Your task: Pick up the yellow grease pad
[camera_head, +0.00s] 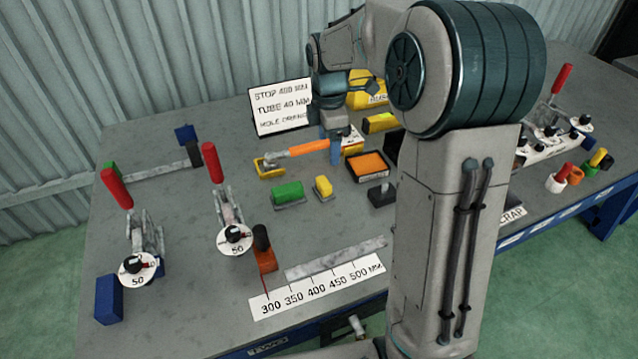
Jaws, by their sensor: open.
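A small yellow pad (323,186) lies on the grey table, just right of a green pad (288,193) on a dark base; I take it to be the grease pad. My gripper (335,150) points down above the table, behind the yellow pad and apart from it. Its blue fingers look empty; the gap between them is hard to see at this size. The right end of an orange-handled tool is close by the fingers; I cannot tell whether they touch.
The orange-handled tool (300,150) rests at a yellow tray (268,174). A black tray with an orange inside (370,167) is right of the pad. Red-handled clamps (222,190) stand at left. A ruler strip (320,288) lies in front. My arm hides the table's middle right.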

